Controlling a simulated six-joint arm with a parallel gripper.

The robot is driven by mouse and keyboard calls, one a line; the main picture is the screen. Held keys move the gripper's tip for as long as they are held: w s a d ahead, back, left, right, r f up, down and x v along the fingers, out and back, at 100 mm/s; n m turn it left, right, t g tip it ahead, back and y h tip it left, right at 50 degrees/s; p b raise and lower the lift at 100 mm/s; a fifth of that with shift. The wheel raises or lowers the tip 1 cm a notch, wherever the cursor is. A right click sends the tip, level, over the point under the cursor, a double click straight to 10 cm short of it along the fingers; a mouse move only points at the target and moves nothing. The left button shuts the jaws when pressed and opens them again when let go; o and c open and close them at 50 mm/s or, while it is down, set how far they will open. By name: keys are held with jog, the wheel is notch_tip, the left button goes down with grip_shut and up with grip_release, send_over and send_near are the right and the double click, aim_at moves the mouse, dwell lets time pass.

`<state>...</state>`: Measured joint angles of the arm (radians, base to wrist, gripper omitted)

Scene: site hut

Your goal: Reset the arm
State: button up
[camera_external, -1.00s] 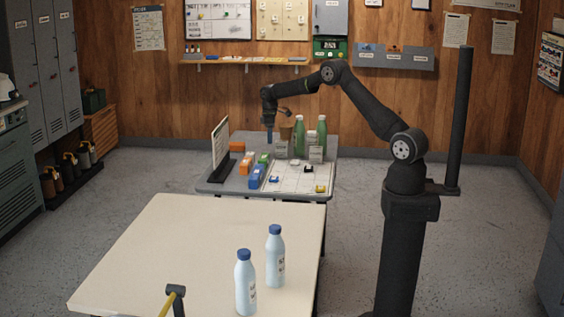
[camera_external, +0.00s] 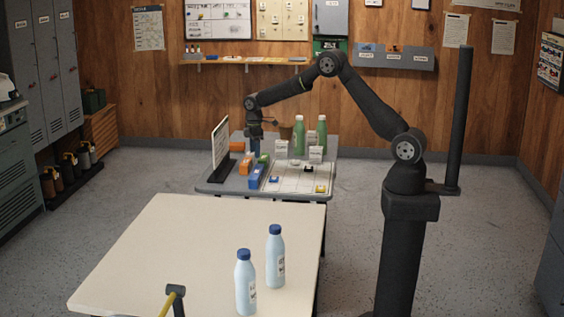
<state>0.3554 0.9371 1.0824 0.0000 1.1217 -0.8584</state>
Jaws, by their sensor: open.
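My gripper (camera_external: 256,150) hangs pointing down over the far grey table (camera_external: 225,188), on its left-centre part. It is open, with nothing seen between its fingers, though it is small in the picture. It is behind the orange block (camera_external: 246,164) and the blue block (camera_external: 256,177). A brown cup (camera_external: 285,132) stands to its right. Two green bottles (camera_external: 299,135) stand farther right.
Small cards (camera_external: 315,154) and a white grid sheet (camera_external: 295,186) with small pieces lie to the right. Two pale bottles (camera_external: 275,257) and a hammer (camera_external: 176,292) are on the near cream table (camera_external: 150,245).

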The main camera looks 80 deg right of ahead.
jog(key=s+a+n, duration=0.2)
jog(key=s+a, duration=0.2)
jog(key=a, duration=0.6)
jog(key=s+a+n, duration=0.3)
jog(key=s+a, duration=0.1)
jog(key=a, duration=0.7)
jog(key=s+a+n, duration=0.2)
jog(key=s+a, duration=0.2)
jog(key=a, duration=0.6)
jog(key=s+a+n, duration=0.3)
jog(key=s+a, duration=0.4)
jog(key=s, duration=0.2)
jog(key=shift+s+a, duration=0.2)
jog(key=shift+s, duration=0.15)
